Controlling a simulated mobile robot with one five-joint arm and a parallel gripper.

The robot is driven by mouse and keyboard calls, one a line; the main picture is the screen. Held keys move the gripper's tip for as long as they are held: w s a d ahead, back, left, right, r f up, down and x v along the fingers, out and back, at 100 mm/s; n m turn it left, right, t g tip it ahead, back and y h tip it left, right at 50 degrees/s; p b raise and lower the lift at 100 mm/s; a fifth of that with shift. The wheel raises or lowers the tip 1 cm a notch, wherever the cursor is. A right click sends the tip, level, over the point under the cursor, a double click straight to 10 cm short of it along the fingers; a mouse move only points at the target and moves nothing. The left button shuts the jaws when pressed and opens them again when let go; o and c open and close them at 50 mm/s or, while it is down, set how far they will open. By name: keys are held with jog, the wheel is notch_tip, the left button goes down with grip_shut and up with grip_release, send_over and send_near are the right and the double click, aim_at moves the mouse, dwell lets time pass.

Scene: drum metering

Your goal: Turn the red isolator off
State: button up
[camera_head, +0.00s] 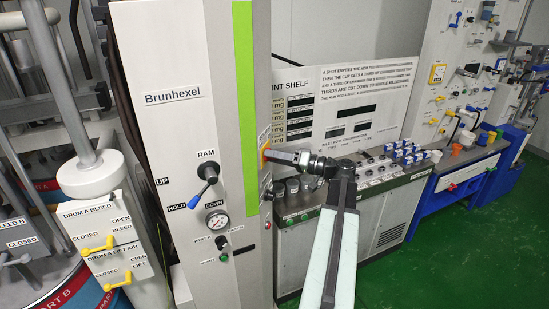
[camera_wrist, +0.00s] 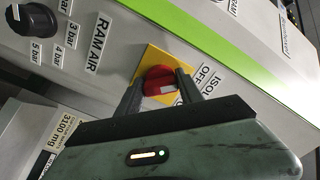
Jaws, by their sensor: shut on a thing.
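The red isolator (camera_wrist: 160,76) is a round red knob on a yellow square plate (camera_wrist: 147,59), seen in the middle of the wrist view. A white label beside it reads "OFF" with part of "ISOL". My gripper (camera_wrist: 159,84) has one finger on each side of the knob and is shut on it. In the head view my gripper (camera_head: 276,155) reaches the right side face of the Brunhexel cabinet. There the yellow plate (camera_head: 264,145) shows only as a thin edge, and the knob is mostly hidden.
In the wrist view a black dial (camera_wrist: 31,21) with bar marks sits beside a "RAM AIR" label. In the head view the cabinet front carries a blue-tipped RAM lever (camera_head: 208,173) and a gauge (camera_head: 218,221). A shelf with cups (camera_head: 408,153) stands behind my arm. Green floor lies right.

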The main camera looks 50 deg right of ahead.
jog(key=shift+n, duration=0.5)
jog(key=o, duration=1.4)
jog(key=v, duration=0.8)
jog(key=shift+w, duration=0.1)
